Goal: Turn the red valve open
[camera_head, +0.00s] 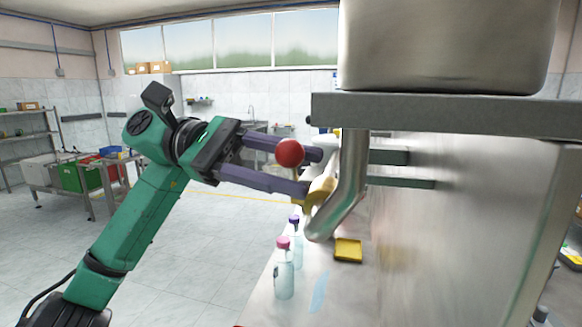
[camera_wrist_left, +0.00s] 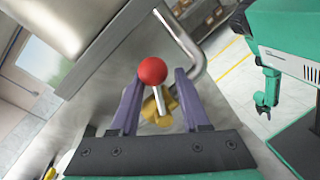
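The red valve shows as a red ball knob (camera_head: 290,152) on a thin light lever, by a bent metal pipe under a steel hopper. In the left wrist view the red knob (camera_wrist_left: 152,71) stands between the fingertips, with its lever running to a brass valve body (camera_wrist_left: 157,108). My left gripper (camera_head: 311,172) is open, its purple fingers apart on both sides of the knob and lever. I cannot tell whether either finger touches them. My right gripper (camera_wrist_left: 263,106) is small in the left wrist view, away from the valve.
The bent pipe (camera_head: 349,185) and the grey hopper shelf (camera_head: 430,108) are close beside and above my left fingers. Below, bottles with a pink cap (camera_head: 284,272) and a purple cap (camera_head: 296,246) stand on the steel table, near a yellow block (camera_head: 348,250).

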